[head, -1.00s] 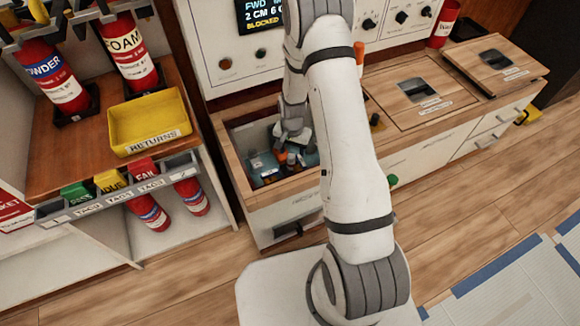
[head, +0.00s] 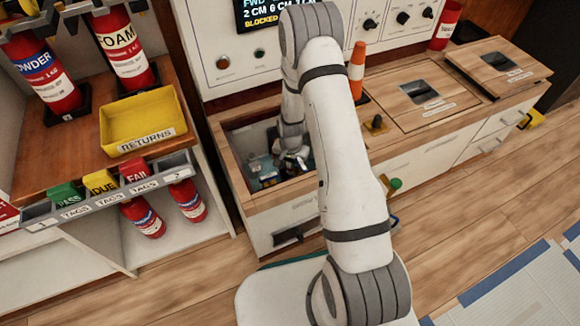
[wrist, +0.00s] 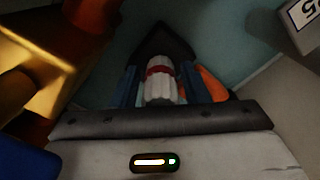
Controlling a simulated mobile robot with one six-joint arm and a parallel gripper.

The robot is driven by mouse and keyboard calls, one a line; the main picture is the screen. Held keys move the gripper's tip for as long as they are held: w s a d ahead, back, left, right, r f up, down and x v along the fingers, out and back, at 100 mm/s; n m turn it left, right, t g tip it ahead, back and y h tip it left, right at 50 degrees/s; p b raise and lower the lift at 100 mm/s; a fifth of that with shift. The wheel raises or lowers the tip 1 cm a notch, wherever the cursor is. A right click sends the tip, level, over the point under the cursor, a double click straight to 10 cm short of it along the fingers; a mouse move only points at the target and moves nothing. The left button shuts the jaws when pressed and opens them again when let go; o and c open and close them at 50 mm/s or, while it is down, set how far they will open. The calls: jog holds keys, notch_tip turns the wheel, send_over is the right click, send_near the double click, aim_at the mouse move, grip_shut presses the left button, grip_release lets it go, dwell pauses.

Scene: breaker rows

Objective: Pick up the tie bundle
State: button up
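The tie bundle (wrist: 160,80), a white bundle with a red band, shows in the wrist view just ahead of my gripper body. It lies in line with the middle of the gripper. Blue strips flank it, an orange piece is on its right, and a dark pointed shape is behind it. My gripper (head: 293,161) is down inside the open drawer (head: 232,160) in the head view, near a small white and red spot. The view is dark, and I cannot tell whether the fingers are closed on the bundle.
In the wrist view, a yellow-orange object (wrist: 45,60) is close at the left, a blue one (wrist: 25,160) is below it, and a white labelled piece (wrist: 300,22) is at upper right. The drawer walls are close around the gripper.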

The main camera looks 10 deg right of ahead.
jog(key=c, duration=0.8)
